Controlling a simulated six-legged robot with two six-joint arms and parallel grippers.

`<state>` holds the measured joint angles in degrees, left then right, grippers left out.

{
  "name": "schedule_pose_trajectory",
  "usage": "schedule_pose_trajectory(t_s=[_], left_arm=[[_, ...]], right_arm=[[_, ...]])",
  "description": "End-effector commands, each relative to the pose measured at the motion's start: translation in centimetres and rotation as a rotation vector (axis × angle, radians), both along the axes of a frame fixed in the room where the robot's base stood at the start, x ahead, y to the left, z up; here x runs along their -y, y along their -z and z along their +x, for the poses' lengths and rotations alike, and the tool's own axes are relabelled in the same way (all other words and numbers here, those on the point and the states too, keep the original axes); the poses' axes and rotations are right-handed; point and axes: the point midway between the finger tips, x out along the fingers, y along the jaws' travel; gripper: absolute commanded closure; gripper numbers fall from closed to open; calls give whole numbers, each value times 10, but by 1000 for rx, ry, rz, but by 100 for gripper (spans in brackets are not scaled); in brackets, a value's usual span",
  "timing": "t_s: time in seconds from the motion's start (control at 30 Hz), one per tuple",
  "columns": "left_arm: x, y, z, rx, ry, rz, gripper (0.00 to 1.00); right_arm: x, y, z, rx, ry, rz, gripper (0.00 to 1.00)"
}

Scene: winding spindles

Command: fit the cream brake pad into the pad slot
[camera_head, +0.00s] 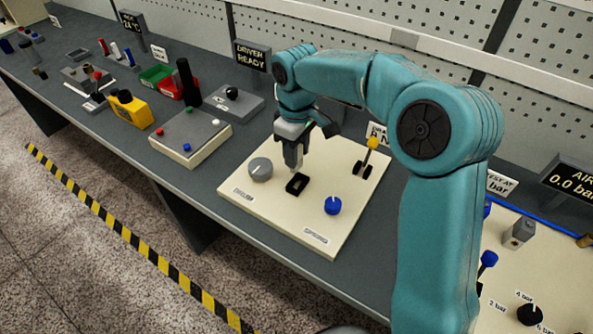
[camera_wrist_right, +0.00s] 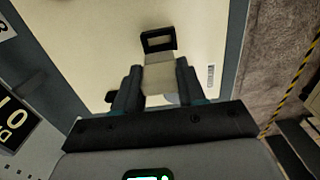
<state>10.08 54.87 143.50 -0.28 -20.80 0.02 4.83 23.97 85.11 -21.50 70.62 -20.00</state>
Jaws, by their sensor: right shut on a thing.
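My right gripper (camera_head: 292,160) is shut on the cream brake pad (camera_wrist_right: 158,78), which shows between the fingers in the right wrist view. The pad is hard to make out against the cream panel in the head view. The pad slot (camera_head: 297,184) is a small black frame on the cream panel (camera_head: 262,212). It also shows in the wrist view (camera_wrist_right: 158,40), just past the pad's end. The gripper is close above the panel, behind the slot in the head view. I cannot tell whether the pad touches the frame. My left gripper is not in view.
On the panel a grey knob (camera_head: 260,169) stands left of the slot and a blue knob (camera_head: 333,205) right of it. A yellow-tipped lever (camera_head: 373,145) stands at the back right. A button box (camera_head: 190,136) is to the left.

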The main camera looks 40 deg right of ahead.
Motion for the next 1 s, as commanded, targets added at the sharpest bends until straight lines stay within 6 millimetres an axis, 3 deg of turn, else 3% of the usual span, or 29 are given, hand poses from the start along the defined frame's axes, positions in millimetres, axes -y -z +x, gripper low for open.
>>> schedule_pose_trajectory(t_s=[0.5, 0.87, 0.9, 0.97, 1.0], left_arm=[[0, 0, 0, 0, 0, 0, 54], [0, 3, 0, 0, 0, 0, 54], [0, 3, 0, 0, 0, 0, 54], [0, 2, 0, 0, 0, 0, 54], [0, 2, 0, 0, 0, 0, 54]], right_arm=[[3, 67, 4, -1, 1, 0, 90], [3, 72, 4, 0, 1, 0, 90], [3, 72, 4, 0, 1, 0, 57], [3, 71, 4, 0, 1, 0, 38], [3, 71, 4, 0, 1, 0, 35]])
